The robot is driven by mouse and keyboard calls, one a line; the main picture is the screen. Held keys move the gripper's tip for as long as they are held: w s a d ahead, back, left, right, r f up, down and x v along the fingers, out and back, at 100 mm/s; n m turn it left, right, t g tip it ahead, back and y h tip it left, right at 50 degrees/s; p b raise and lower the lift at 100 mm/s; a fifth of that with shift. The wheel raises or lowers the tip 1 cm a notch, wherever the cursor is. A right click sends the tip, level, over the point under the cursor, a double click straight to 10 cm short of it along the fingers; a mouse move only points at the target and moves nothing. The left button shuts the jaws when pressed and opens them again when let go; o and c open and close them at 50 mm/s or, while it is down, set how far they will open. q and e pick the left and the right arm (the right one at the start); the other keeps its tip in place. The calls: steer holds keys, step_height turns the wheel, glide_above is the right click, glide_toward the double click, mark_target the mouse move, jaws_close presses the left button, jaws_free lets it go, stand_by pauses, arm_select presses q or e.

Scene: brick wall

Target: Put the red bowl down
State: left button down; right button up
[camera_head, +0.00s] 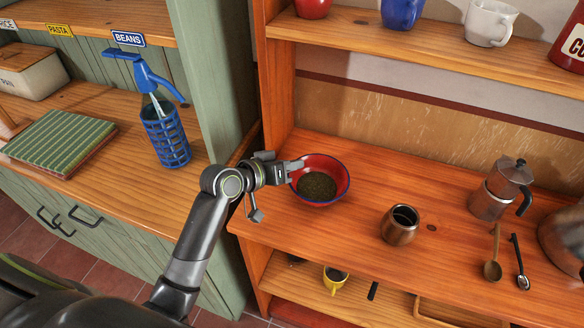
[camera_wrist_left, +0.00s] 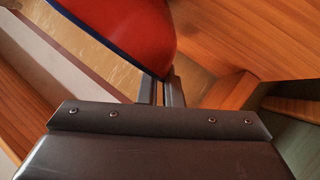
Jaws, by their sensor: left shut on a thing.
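The red bowl (camera_head: 335,192) has a dark blue rim and dark green-brown contents inside. It is at or just over the left part of the orange wooden shelf; I cannot tell whether its base touches the wood. My left gripper (camera_head: 293,168) is shut on the left side of its rim. In the left wrist view the bowl's red outer wall (camera_wrist_left: 135,28) fills the top, and the left gripper's fingers (camera_wrist_left: 162,90) pinch its edge. The bowl looks about level in the head view. My right gripper is not in view.
A moka pot (camera_head: 497,188), a wooden spoon (camera_head: 493,262) and a dark spoon (camera_head: 519,262) are farther right. A wooden side post (camera_head: 272,85) is close behind the gripper. Bare shelf (camera_head: 400,165) lies behind the cup.

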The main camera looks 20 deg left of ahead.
arm_select(q)
steer(key=shift+f, duration=0.5)
steer(key=c, duration=1.6)
jaws_free()
steer(key=v, duration=1.2)
steer(key=shift+s, duration=0.1)
steer(key=shift+f, duration=0.1)
